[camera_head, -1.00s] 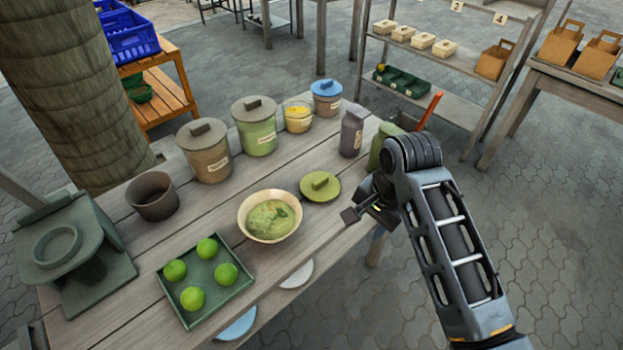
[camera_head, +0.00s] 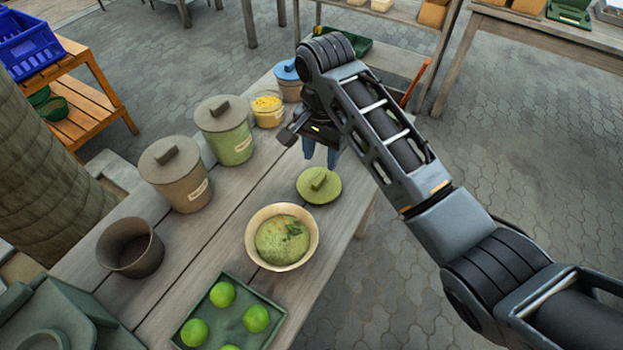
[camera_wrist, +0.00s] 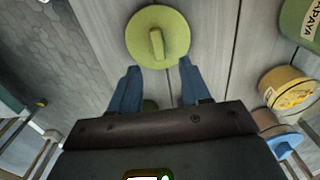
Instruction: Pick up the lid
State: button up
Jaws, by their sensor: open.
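A round green lid (camera_head: 319,185) with a raised bar handle lies flat on the wooden table, just beyond the bowl of green food. It also shows in the wrist view (camera_wrist: 157,37), top centre, past my fingertips. My gripper (camera_head: 321,150) is above the table on the far side of the lid, with its blue fingers pointing down. In the wrist view my gripper (camera_wrist: 157,78) has its fingers spread apart with nothing between them. The fingers appear apart from the lid's handle. Other lids sit on canisters, a brown one (camera_head: 170,152) and a grey-green one (camera_head: 221,112).
The bowl (camera_head: 284,237) stands close to the lid. A green tray (camera_head: 228,315) of limes, a dark empty pot (camera_head: 130,247), a yellow-filled jar (camera_head: 268,108) and a blue-lidded jar (camera_head: 288,78) stand around. The table's right edge is near the lid. Bare planks lie left of it.

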aim_at(320, 178)
jog(key=f, duration=0.6)
jog(key=shift+s+a+f+p, duration=0.1)
jog(key=shift+s+f+p, duration=0.2)
jog(key=shift+s+p, duration=0.05)
jog(key=shift+c, duration=0.3)
grip_shut()
